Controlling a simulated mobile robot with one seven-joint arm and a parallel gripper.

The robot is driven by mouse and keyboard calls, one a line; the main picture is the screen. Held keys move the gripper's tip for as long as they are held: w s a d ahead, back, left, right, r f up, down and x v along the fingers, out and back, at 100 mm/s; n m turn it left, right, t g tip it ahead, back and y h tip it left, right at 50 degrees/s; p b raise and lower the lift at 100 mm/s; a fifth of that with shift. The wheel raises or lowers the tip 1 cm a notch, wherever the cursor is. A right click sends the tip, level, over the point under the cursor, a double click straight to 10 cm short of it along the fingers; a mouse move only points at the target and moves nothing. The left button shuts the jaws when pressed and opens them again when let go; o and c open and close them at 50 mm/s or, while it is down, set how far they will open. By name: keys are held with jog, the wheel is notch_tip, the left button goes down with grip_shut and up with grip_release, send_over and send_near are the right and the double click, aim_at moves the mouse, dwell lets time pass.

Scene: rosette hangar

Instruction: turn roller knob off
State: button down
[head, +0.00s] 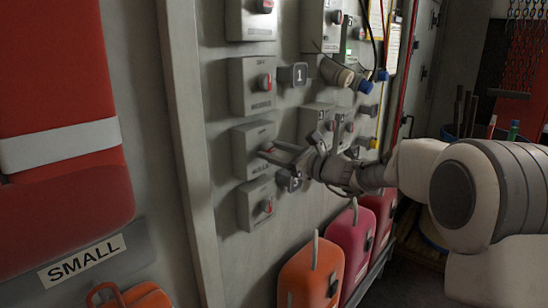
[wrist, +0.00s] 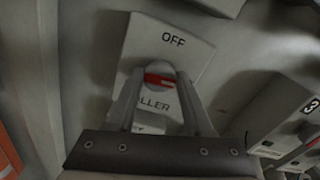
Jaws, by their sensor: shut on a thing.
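The roller box is a grey box (head: 247,152) on the wall panel, with the end of my gripper (head: 272,154) at its front. In the wrist view its face (wrist: 196,58) reads "OFF" at the top, with "LLER" legible below. The roller knob (wrist: 158,80) shows a red bar lying roughly crosswise below "OFF". My gripper (wrist: 163,78) is shut on this knob, with one finger on each side. Part of the lettering is hidden behind the fingers. In the head view the knob is mostly hidden by the fingers.
Similar boxes with red-marked knobs sit above (head: 245,100) and below (head: 252,220). A number 1 tag (head: 293,75) and more switches are to the right. Orange (head: 300,277) and pink (head: 347,245) suitcases stand below my arm. A red case (head: 55,70) is at left.

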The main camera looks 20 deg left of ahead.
jog(key=shift+f+n+b, duration=0.2)
jog(key=shift+n+b, duration=8.2)
jog(key=shift+b, duration=2.8)
jog(key=shift+r, duration=0.1)
jog(key=shift+c, duration=1.5)
grip_release()
jog(key=shift+d, duration=0.1)
jog(key=b+v, duration=0.1)
jog(key=v, duration=1.6)
jog(key=shift+s+b, duration=0.2)
jog(key=shift+b, duration=0.15)
